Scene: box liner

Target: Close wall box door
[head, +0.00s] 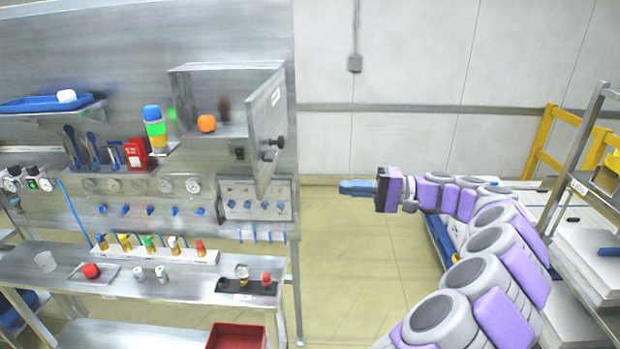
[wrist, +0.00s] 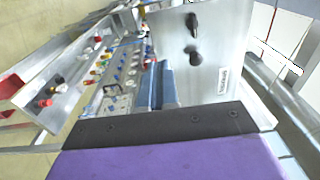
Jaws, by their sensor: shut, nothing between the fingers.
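The wall box (head: 212,88) is a grey metal box on the panel at the upper middle left of the head view. Its door (head: 266,125) stands open, swung out on the right side, with dark knobs (head: 277,143) on its outer face. An orange round object (head: 206,123) sits inside the box. My gripper (head: 345,187) has blue fingers that are shut and empty, right of the door and a little lower, apart from it. In the wrist view the door (wrist: 207,80) fills the upper middle beyond the blue fingers (wrist: 157,86), its knobs facing me.
A workbench (head: 130,262) with small items lies below. The floor between the panel and my arm is clear. A yellow frame (head: 545,140) stands right.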

